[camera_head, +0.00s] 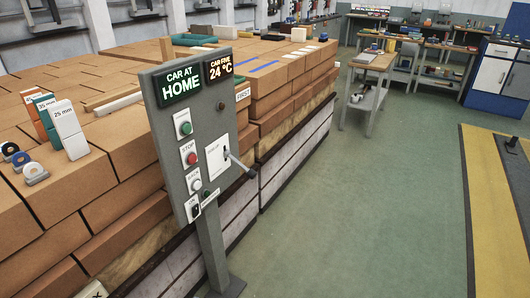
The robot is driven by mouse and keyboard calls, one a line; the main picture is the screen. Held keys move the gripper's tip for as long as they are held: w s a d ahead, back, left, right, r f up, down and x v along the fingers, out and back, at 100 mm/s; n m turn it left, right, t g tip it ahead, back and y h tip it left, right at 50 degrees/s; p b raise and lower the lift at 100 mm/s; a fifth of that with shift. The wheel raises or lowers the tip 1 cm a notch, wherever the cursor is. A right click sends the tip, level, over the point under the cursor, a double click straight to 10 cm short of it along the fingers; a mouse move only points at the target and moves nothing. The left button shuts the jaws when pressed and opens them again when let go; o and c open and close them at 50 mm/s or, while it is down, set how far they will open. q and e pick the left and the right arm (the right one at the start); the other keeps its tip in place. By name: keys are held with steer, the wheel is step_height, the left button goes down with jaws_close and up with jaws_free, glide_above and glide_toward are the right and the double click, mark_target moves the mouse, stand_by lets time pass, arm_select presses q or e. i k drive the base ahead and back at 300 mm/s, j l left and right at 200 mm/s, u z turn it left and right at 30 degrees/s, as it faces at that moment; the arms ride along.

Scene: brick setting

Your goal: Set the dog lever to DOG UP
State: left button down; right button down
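A grey control panel (204,135) stands on a post in the middle of the view. The dog lever (240,165) sticks out from a white plate (215,152) on the panel's right side. Its dark grip end (251,173) points right and slightly down, toward the viewer. Small print on the plate is too small to read surely, so I cannot tell the lever's marked setting. Neither of my grippers shows in this view. Nothing is seen touching the lever.
The panel carries a green button (185,128), a red STOP button (192,158) and lit signs, one reading CAR AT HOME (181,85). Stacked bricks (90,190) stand close behind and left. The green floor (360,215) right of the panel is clear.

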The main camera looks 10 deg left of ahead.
mark_target(251, 173)
steer(key=i+j, duration=0.15)
steer(key=i, duration=0.4)
steer(key=i+j+z, duration=0.15)
steer(key=i, duration=0.4)
